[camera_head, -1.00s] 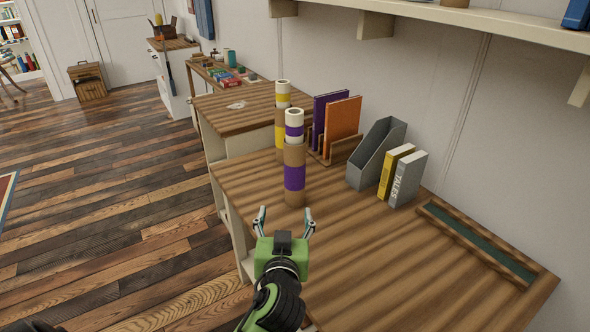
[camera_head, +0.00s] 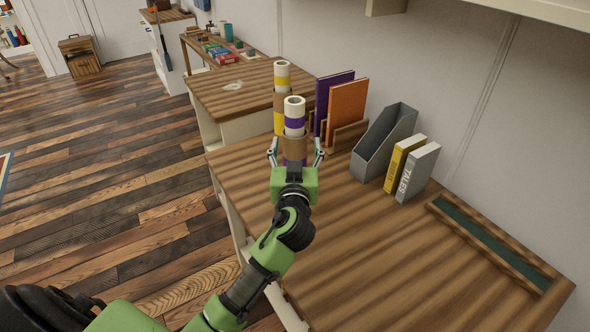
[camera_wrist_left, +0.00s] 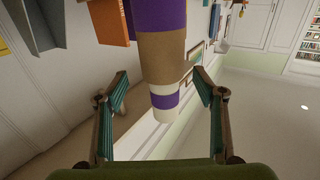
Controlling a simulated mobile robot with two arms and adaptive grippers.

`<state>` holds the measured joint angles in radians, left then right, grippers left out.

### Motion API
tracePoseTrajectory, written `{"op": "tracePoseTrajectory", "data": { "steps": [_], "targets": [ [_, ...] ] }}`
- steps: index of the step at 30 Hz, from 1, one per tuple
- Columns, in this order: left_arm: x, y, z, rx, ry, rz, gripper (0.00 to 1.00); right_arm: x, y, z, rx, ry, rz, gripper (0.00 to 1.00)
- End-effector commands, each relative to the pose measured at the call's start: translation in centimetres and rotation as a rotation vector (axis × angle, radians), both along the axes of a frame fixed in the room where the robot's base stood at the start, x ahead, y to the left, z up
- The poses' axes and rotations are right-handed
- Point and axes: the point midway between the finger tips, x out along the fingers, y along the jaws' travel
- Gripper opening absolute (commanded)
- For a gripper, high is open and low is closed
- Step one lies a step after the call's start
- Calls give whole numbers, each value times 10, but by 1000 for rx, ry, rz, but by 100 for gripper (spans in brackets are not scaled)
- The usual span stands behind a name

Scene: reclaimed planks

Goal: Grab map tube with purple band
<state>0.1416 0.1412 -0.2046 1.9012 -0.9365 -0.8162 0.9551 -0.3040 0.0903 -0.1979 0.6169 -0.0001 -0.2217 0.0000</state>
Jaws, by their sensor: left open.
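The map tube with purple bands (camera_head: 294,118) stands upright near the left end of the wooden desk. It is brown with a white top, and its lower part is hidden behind my left gripper (camera_head: 295,153). The gripper is open, with one finger on each side of the tube in the head view. In the left wrist view, the tube (camera_wrist_left: 163,55) appears upside down, between and beyond the open fingers (camera_wrist_left: 165,110). I cannot tell whether either finger touches it. A similar tube with yellow bands (camera_head: 281,84) stands just behind it. My right gripper is not in view.
A wooden file holder with purple and orange folders (camera_head: 346,105) stands right of the tubes. A grey magazine file (camera_head: 383,143), a yellow book (camera_head: 404,163) and a grey book (camera_head: 418,172) follow. A green-lined tray (camera_head: 490,243) lies at right. The desk's middle (camera_head: 370,230) is clear.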

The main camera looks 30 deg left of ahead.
Motion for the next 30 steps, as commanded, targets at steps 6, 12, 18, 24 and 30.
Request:
{"op": "tracePoseTrajectory", "data": {
  "steps": [6,12,18,24,30],
  "targets": [
    [22,15,-2,6,2,1,63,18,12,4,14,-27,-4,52],
    [43,26,-3,2,1,0,63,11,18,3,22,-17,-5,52],
    [46,27,-4,0,2,-1,63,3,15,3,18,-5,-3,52],
    [46,27,-4,0,2,-1,32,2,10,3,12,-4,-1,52],
    [46,27,-4,0,1,0,10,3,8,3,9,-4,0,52]
  ]
}}
